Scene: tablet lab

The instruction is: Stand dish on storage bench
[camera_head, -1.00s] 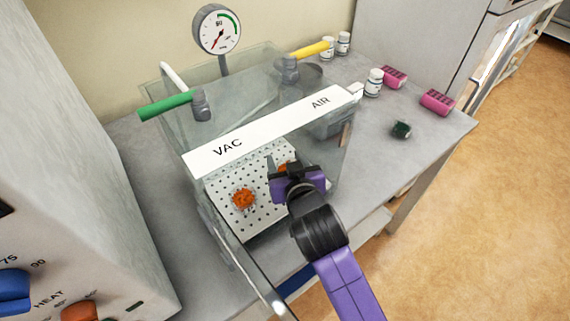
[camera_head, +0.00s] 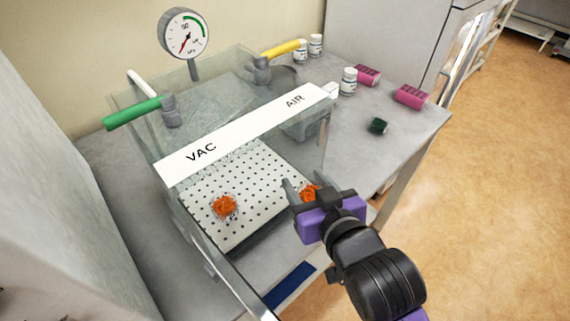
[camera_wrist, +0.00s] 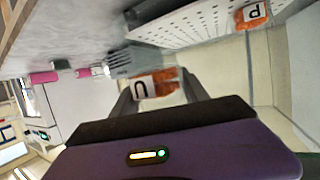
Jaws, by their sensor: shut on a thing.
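My gripper (camera_head: 298,192) is shut on a small clear dish with orange contents (camera_head: 311,191), just off the right front edge of the perforated plate (camera_head: 262,165). In the wrist view the held dish (camera_wrist: 154,86) sits between the fingers, with a white label bearing a dark letter like a U. A second orange dish (camera_head: 224,206) stays on the plate; in the wrist view it (camera_wrist: 252,14) has a label like a P. I cannot tell which surface is the storage bench.
The clear chamber with its white VAC/AIR bar (camera_head: 245,135) stands on a grey bench (camera_head: 405,125). White bottles (camera_head: 348,82), pink blocks (camera_head: 411,95) and a dark green item (camera_head: 377,126) stand at the right. A gauge (camera_head: 185,35) rises behind. Open floor lies right.

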